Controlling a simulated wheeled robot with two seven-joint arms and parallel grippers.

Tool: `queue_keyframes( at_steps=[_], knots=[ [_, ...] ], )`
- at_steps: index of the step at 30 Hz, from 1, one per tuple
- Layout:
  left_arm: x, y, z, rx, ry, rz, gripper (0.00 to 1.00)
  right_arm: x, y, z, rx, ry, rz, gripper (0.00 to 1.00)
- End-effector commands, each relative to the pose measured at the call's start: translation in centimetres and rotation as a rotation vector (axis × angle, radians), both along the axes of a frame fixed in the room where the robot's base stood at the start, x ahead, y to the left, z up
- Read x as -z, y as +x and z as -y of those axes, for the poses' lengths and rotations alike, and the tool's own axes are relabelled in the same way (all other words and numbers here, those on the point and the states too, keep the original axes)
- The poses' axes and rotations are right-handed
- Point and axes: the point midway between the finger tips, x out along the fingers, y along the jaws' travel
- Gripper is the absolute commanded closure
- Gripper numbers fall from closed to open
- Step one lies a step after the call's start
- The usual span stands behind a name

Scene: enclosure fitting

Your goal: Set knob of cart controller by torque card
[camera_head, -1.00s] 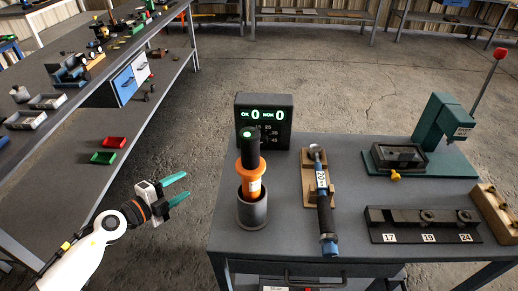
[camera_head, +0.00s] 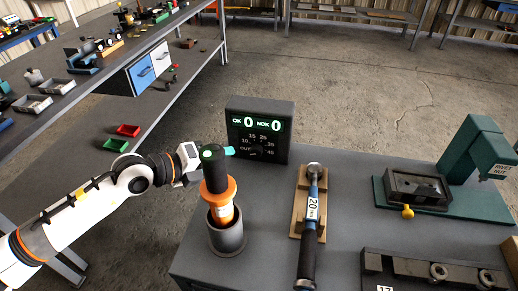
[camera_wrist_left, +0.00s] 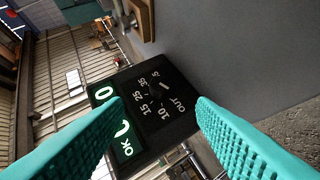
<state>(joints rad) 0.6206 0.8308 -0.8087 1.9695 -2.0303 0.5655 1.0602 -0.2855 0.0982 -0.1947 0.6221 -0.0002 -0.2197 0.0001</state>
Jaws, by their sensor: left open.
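The cart controller (camera_head: 272,118) is a dark box at the back left of the cart, with a green display reading OK 0 and NOK 0. Its dial face and dark knob (camera_wrist_left: 155,93) show below the display; I cannot read the knob's setting surely. A white label reading 20 Nm (camera_head: 313,208) is on the torque wrench (camera_head: 308,250); no separate card shows clearly. My left gripper (camera_head: 229,151) is left of the controller, partly hidden behind the black-and-orange tool. In the left wrist view its teal fingers (camera_wrist_left: 160,102) are open and empty, apart from the controller's face. My right gripper is out of view.
The black-and-orange tool (camera_head: 217,177) stands upright in a grey cup (camera_head: 227,240), close to my left gripper. The wrench lies on a wooden cradle (camera_head: 297,222). A green press (camera_head: 470,165) stands at the right, and a dark socket rail (camera_head: 410,266) lies at front right.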

Motion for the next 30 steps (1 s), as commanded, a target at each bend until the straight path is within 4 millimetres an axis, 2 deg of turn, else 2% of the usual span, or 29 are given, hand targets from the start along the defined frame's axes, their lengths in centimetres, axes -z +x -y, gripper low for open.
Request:
queue_keyframes(
  at_steps=[3, 6, 15, 20, 29, 30],
  knots=[
    [0.6, 1.3, 1.8, 0.002, -0.003, 0.0, 0.49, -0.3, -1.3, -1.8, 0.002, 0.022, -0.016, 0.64],
    [1.4, 2.5, 3.3, 0.002, -0.003, 0.0, 0.49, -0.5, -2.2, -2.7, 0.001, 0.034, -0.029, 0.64],
    [3.4, 5.4, 6.9, 0.001, -0.002, 0.0, 0.49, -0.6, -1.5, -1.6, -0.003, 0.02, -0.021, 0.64],
    [3.8, 6.0, 7.7, 0.001, -0.002, 0.001, 0.49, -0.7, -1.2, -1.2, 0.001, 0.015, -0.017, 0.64],
    [3.9, 6.1, 7.8, 0.0, -0.001, 0.0, 0.49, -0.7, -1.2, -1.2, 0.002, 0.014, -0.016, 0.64],
    [3.9, 6.1, 7.8, 0.0, -0.001, 0.0, 0.55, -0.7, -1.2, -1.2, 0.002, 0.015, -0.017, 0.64]
  ],
)
